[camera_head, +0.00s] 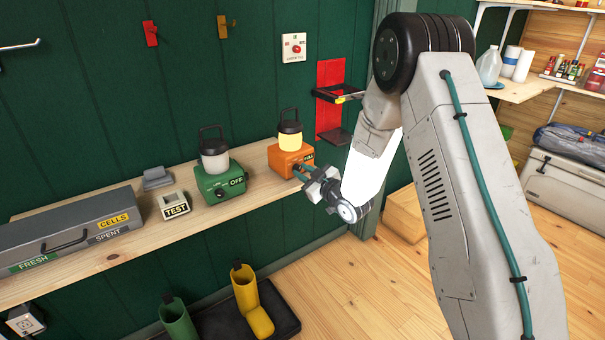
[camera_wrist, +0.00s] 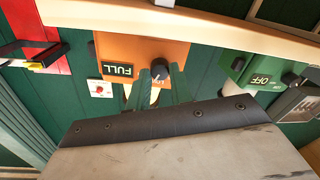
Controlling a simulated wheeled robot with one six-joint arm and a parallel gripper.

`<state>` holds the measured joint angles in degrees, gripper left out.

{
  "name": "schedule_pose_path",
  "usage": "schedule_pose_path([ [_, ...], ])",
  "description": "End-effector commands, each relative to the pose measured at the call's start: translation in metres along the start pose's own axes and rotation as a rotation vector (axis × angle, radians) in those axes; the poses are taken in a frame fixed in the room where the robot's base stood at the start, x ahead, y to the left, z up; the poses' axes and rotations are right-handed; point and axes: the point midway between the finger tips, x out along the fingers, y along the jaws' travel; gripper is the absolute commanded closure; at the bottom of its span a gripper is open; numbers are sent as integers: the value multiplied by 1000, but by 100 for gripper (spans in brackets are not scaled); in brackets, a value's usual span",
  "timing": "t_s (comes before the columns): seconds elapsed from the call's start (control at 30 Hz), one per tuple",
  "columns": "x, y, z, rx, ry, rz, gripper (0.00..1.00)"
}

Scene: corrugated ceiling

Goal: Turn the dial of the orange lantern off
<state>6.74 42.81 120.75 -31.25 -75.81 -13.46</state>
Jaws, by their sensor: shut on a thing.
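The orange lantern (camera_head: 284,162) stands on the wooden shelf, its globe (camera_head: 290,139) glowing yellow. In the wrist view the orange lantern (camera_wrist: 125,50) appears upside down, with a FULL label (camera_wrist: 118,70) beside its dark dial (camera_wrist: 159,68). The dial carries a pale pointer line. My gripper (camera_head: 304,174) reaches the lantern's front, its teal fingers in the wrist view (camera_wrist: 160,82) either side of the dial, shut on it. In the head view my gripper partly hides the dial and label.
A green lantern (camera_head: 222,184) marked OFF, its globe unlit, stands to the left. Further left are the TEST box (camera_head: 174,206) and the grey cell case (camera_head: 60,225). A red wall bracket (camera_head: 331,75) is behind, right of the orange lantern. Boots (camera_head: 256,310) stand below the shelf.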

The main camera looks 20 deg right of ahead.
Motion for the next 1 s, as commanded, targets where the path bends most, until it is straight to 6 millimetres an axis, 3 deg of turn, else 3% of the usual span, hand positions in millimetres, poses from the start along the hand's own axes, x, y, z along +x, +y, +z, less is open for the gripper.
schedule_pose_path([
  [1.0,0,0,0,-965,1,2,100],
])
